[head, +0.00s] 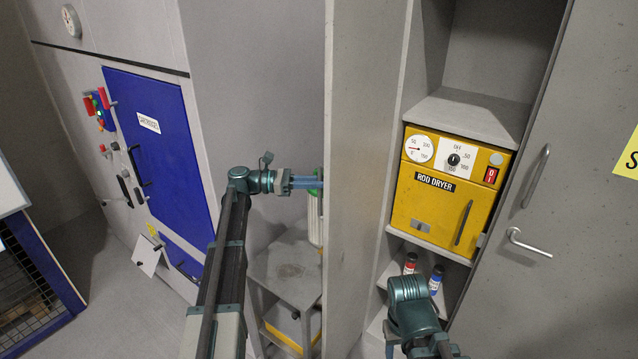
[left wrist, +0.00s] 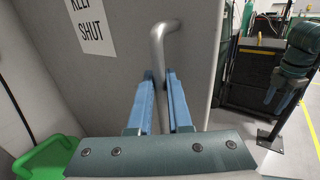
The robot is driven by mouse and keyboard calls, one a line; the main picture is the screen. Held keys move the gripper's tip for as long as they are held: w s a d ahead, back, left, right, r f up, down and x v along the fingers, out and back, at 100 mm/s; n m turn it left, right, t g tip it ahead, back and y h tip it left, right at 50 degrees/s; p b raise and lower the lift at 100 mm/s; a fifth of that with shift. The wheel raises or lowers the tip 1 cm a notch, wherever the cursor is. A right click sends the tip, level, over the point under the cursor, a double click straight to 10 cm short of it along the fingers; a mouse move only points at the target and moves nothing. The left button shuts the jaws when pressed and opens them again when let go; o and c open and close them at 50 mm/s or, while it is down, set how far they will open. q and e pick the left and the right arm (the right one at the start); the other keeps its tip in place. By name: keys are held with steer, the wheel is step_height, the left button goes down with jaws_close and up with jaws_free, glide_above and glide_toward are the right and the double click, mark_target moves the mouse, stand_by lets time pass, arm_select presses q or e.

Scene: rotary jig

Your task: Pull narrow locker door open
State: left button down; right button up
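The narrow locker door (head: 355,180) stands swung out from the locker front, and the shelves to its right are exposed. In the left wrist view its outer face (left wrist: 190,75) carries a "KEEP SHUT" sign (left wrist: 90,22) and a bent metal bar handle (left wrist: 160,42) near the free edge. My left gripper (head: 306,182) is on the left side of the door. Its blue fingers (left wrist: 161,85) lie close on both sides of the handle bar and appear shut on it. In the head view the handle is hidden.
A yellow rod dryer (head: 435,205) sits on a shelf, with small bottles (head: 410,263) below it. A grey door (head: 570,200) with metal handles stands at the right. A blue panel (head: 160,150) is on the left wall. A low grey stand (head: 285,268) is behind the left gripper.

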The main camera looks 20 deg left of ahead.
arm_select(q)
steer(key=c, duration=0.8)
jaws_free()
steer(key=shift+d, duration=0.15)
steer(key=shift+c, duration=0.2)
steer(key=v, duration=1.4)
